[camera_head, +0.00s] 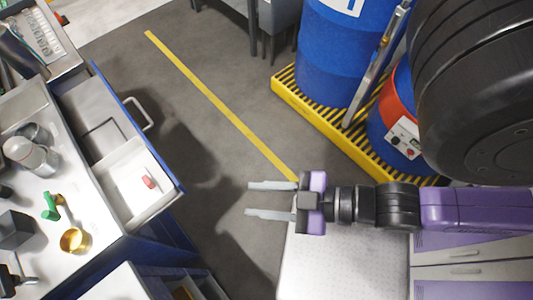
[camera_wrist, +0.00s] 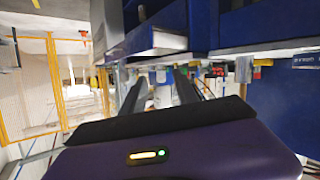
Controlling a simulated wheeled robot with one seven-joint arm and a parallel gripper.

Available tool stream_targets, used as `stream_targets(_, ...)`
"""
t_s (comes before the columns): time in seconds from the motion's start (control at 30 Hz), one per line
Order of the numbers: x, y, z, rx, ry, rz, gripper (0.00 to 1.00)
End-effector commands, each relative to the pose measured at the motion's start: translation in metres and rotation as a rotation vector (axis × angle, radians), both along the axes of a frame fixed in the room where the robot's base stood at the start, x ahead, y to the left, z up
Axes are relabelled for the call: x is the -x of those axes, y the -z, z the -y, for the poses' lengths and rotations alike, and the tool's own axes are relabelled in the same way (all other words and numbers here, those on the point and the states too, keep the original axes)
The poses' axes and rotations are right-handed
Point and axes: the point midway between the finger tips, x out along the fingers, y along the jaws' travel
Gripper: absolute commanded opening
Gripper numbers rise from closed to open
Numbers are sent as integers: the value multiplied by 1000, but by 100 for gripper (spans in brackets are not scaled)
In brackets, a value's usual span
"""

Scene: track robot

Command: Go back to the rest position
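My gripper (camera_head: 270,199) is in the middle of the head view, pointing left. Its two grey fingers are spread apart with nothing between them. It hangs over the grey floor (camera_head: 215,150), between the open drawer on the left and a pale metal surface (camera_head: 345,262) under my wrist. In the wrist view the two dark fingers (camera_wrist: 160,95) are also apart and empty. My purple forearm reaches in from the right.
The open drawer (camera_head: 106,202) holds a small red object (camera_head: 149,182). The workbench (camera_head: 40,200) carries a green object (camera_head: 51,207) and a brass cup (camera_head: 74,240). Blue drums (camera_head: 337,55) stand on a yellow pallet (camera_head: 300,103). An orange fence (camera_wrist: 40,90) shows in the wrist view.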

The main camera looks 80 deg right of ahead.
Motion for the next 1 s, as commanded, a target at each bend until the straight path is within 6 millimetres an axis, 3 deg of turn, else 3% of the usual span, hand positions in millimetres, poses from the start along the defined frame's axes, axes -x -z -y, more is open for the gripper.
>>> stream_targets(0.1,9,-21,11,-129,74,41,36)
stream_targets(0.2,11,-28,14,-173,97,58,36)
stream_targets(0.63,11,-26,14,-176,96,60,36)
stream_targets(0.83,11,-1,14,-175,96,59,36)
stream_targets(1.0,11,42,14,-175,96,59,36)
